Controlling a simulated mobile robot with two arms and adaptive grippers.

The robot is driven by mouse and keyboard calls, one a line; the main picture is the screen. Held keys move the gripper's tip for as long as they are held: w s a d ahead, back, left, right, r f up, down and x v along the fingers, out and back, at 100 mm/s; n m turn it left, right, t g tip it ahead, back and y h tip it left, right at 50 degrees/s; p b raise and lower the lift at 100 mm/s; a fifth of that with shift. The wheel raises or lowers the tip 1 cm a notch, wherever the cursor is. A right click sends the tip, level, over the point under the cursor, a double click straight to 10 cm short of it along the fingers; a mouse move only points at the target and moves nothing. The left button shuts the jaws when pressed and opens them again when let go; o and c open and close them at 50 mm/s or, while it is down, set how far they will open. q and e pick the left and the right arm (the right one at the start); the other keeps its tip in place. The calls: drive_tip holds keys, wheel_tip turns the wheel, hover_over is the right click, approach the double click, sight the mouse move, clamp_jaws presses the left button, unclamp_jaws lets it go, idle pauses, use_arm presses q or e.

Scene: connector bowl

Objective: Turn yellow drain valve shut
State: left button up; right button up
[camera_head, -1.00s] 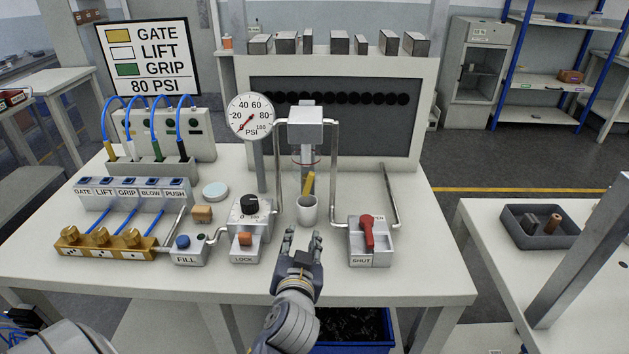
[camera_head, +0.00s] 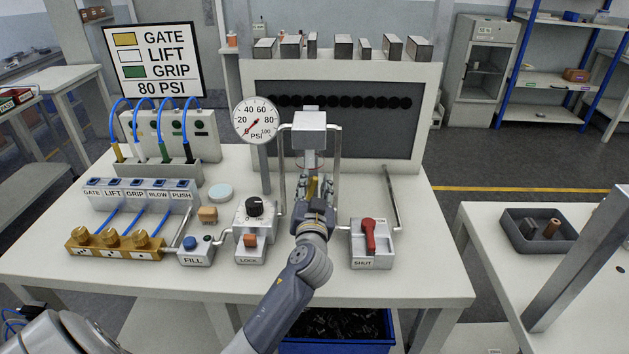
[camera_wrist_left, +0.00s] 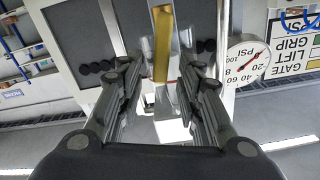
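The yellow drain valve lever (camera_wrist_left: 162,45) shows large in the left wrist view, between my two fingers. In the head view only a small part of the lever (camera_head: 312,186) shows, under the grey metal column in the middle of the bench. My left gripper (camera_head: 318,187) reaches in from the front at the lever. In the wrist view the left gripper (camera_wrist_left: 163,80) is open, with one finger on each side of the lever. Gaps show on both sides, and contact is not clear. The small white cup below the lever is hidden behind the gripper in the head view.
A red-handled SHUT valve (camera_head: 369,237) stands close on the right. The black knob block (camera_head: 254,210) and LOCK box (camera_head: 249,252) stand close on the left. Metal pipes (camera_head: 337,165) flank the column. A pressure gauge (camera_head: 255,120) is behind left.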

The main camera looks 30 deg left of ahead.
use_arm(q)
drive_tip(key=shift+w+a, duration=0.2)
drive_tip(key=shift+w, duration=0.1)
drive_tip(key=shift+c, duration=0.5)
clamp_jaws()
